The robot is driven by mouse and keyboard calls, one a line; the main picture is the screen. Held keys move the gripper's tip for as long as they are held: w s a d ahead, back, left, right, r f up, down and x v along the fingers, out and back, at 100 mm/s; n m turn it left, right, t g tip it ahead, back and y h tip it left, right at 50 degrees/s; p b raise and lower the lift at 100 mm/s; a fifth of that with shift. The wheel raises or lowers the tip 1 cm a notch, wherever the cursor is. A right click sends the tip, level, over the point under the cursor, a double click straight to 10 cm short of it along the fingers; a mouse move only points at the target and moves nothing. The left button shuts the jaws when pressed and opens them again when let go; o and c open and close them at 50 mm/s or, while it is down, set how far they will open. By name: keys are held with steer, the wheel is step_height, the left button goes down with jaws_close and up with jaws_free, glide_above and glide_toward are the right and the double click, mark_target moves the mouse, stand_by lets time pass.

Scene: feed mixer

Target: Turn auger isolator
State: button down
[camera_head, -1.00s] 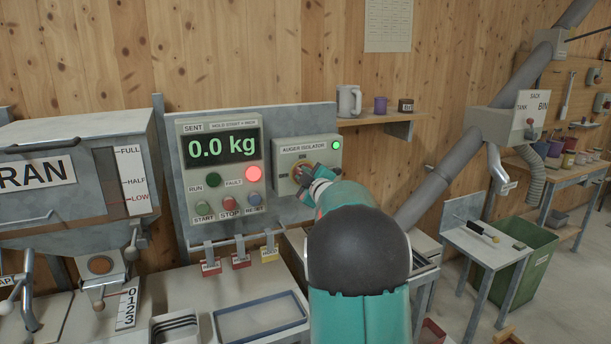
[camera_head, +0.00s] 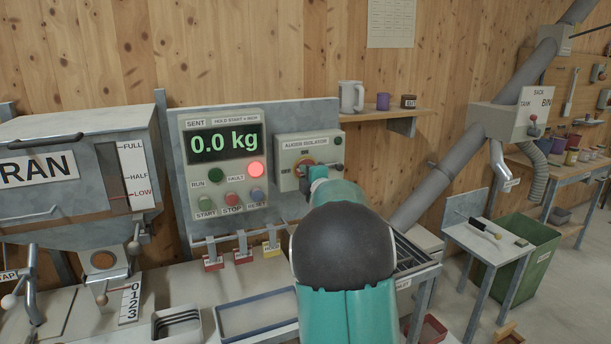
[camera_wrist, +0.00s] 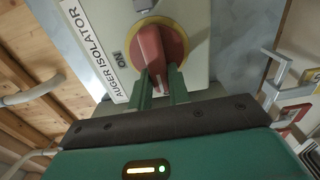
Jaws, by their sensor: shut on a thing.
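The auger isolator (camera_head: 322,150) is a pale box on the panel, right of the control box. Its rotary switch is a red handle (camera_wrist: 150,42) on a yellow ring in the wrist view. My gripper (camera_wrist: 161,84) is shut on the red handle, one green finger on each side of it. An ON label (camera_wrist: 119,59) shows beside the switch. In the head view my arm hides much of the switch (camera_head: 302,163).
The control box (camera_head: 227,160) reads 0.0 kg, with its red FAULT lamp (camera_head: 255,169) lit. Several tagged hooks (camera_head: 242,256) hang below the panel. A shelf (camera_head: 385,116) with mugs is to the upper right. A grey pipe (camera_head: 440,182) slopes behind on the right.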

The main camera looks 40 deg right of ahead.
steer(key=shift+f, duration=0.1)
stand_by(0.3)
steer(key=c, duration=1.3)
jaws_free()
steer(key=shift+s, duration=0.1)
steer(key=v, duration=1.3)
steer(key=shift+s+a, duration=0.15)
steer(key=shift+s, duration=0.15)
